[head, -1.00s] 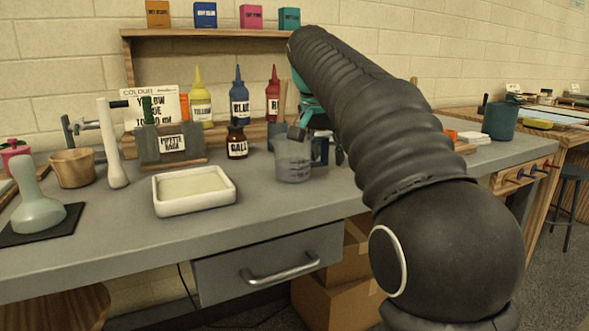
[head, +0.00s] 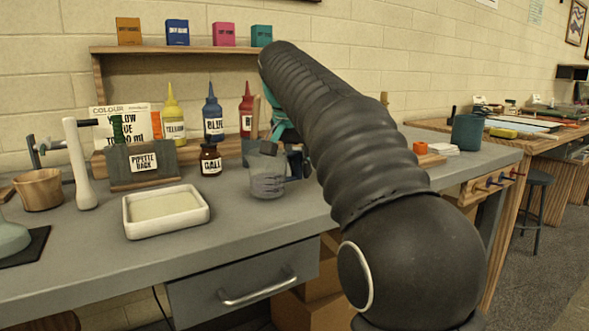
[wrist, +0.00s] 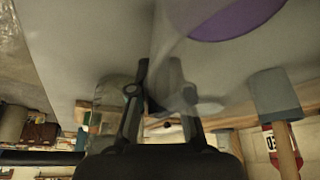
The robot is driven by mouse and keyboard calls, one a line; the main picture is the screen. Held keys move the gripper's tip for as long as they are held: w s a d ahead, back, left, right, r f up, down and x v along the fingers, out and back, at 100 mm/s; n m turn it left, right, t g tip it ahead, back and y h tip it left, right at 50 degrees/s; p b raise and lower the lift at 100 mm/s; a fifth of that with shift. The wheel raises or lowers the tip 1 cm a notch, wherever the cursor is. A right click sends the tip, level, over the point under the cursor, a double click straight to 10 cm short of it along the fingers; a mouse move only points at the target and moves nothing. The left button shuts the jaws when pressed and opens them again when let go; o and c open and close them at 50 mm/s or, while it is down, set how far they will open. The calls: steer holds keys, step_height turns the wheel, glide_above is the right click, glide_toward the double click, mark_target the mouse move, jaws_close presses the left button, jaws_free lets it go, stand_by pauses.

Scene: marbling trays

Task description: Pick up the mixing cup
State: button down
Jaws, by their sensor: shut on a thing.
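The mixing cup (head: 267,178) is clear, with graduation marks and a greyish-purple tint. It appears upright at the bench surface, right of the white tray; I cannot tell whether its base touches. My gripper (head: 268,148) reaches it from behind and above and is shut on its rim. In the wrist view, the fingers of my gripper (wrist: 158,70) close together on the cup's translucent wall. A purple round patch (wrist: 238,18) shows inside the cup there. My arm hides part of the bench behind and right of the cup.
The white tray (head: 133,224) and the brown GALL bottle (head: 210,160) stand left of the cup. Blue (head: 213,115), yellow (head: 173,117) and red (head: 246,112) bottles stand behind. A pipette rack (head: 123,178) is farther left. The bench front (head: 240,228) is clear.

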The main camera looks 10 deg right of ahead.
step_height(320, 180, up, 10)
steer(key=p, duration=0.4)
steer(key=shift+f, duration=0.25)
steer(key=shift+r, duration=0.1)
stand_by(0.6)
